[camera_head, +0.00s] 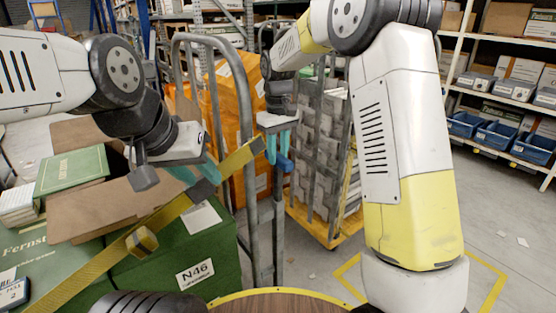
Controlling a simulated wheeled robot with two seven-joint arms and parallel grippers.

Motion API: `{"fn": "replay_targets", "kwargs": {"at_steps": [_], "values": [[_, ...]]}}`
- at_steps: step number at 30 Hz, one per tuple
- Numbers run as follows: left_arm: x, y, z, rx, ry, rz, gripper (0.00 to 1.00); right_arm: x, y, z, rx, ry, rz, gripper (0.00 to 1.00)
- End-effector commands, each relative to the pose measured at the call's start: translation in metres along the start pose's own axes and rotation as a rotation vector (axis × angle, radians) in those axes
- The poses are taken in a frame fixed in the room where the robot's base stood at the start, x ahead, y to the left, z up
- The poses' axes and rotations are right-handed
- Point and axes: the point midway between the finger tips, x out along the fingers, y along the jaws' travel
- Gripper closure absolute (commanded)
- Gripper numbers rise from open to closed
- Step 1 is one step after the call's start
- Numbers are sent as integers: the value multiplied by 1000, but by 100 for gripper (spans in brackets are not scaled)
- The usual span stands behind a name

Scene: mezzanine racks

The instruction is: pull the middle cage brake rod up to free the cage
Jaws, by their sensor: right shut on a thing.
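My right gripper (279,147) points down with its teal fingers shut on a blue piece (284,164), which looks like the grip of the brake rod. The rest of the rod cannot be made out. The middle cage, with a grey tube frame (245,85) and an orange-wrapped load (229,110), stands just left of and behind this gripper. My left gripper (197,172) is over the green boxes at the left. Its teal fingers look apart, close to a yellow strap (165,215) and its dark buckle; whether they touch is unclear.
Green boxes (190,245), one marked N46, and brown cardboard (105,205) fill the left. Another cage with a yellow base (326,231) stands right of the middle one. Shelves with blue bins (497,137) line the right. The floor between is mostly clear.

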Motion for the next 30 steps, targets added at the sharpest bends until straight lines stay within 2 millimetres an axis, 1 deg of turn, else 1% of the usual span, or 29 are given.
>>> {"fn": "replay_targets", "kwargs": {"at_steps": [1, 3, 11, 12, 15, 25, 28, 30], "values": [[0, 0, 0, 0, 0, 0, 64, -8, 1, -1, 0, 6, 2, 100], [0, 0, 0, 0, 0, 0, 64, -13, 1, -1, 0, 6, 2, 100], [0, 0, 0, 0, 0, 0, 64, -16, 1, -1, 1, 9, 3, 100], [0, 0, 0, 0, 0, 0, 64, -16, 1, -1, 1, 9, 3, 69], [0, 0, 0, 0, 0, 0, 64, -16, 1, -1, 1, 9, 3, 51], [0, 0, 0, 0, 0, 0, 64, -14, 0, -1, 1, 4, 1, 51], [0, 0, 0, 0, 0, 0, 64, -23, 0, -1, 1, 5, 1, 51], [0, 0, 0, 0, 0, 0, 64, -34, 0, -1, 1, 7, 2, 51]]}}
